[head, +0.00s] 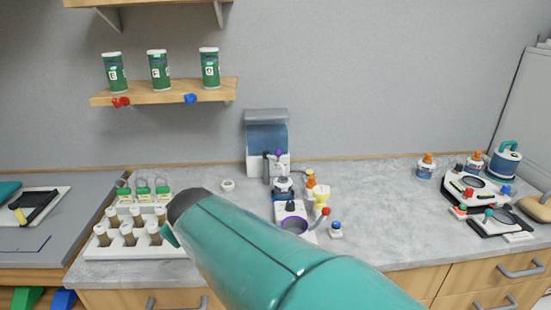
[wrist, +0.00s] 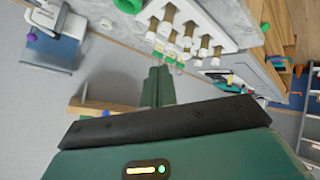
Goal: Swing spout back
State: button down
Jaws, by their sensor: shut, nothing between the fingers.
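A blue-and-white machine (head: 268,135) stands against the back wall at the middle of the counter. A dark arm with a purple tip (head: 279,153), which looks like the spout, is at its front; I cannot make out its exact direction. The machine also shows at the upper left of the wrist view (wrist: 55,45), with a purple part (wrist: 32,37) on it. My gripper is mostly hidden behind my teal arm in the head view, near the vial rack. In the wrist view my gripper (wrist: 157,80) is shut and empty, its green fingers together, well apart from the machine.
A white rack of brown vials (head: 130,240) and several green-capped items (head: 143,187) stand on the counter's left. A shelf (head: 165,92) with green jars is above. A purple-ringed device (head: 294,225) and small bottles are in front of the machine.

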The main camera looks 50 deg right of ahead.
jog(key=w+d+n+t+h, duration=0.2)
jog(key=d, duration=0.9)
jog(key=w+d+n+t+h, duration=0.1)
jog(key=w+d+n+t, duration=0.15)
jog(key=d, duration=0.95)
jog(key=s+d+f+n+t, duration=0.1)
jog(key=s+d+f+n, duration=0.1)
jog(key=d, duration=0.3)
jog(key=s+d+f+n+t, duration=0.1)
jog(key=s+d+f+n, duration=0.1)
jog(key=s+d+n, duration=0.2)
jog(key=shift+s+d+f+t+y, duration=0.2)
jog(key=shift+d+f+t+y, duration=0.2)
jog(key=shift+d, duration=0.8)
jog(key=shift+w, duration=0.1)
jog(key=w+d+f, duration=0.1)
jog(key=w+d, duration=0.6)
jog(key=w, duration=0.1)
jog(key=shift+w+d, duration=0.25)
jog(key=shift+d, duration=0.1)
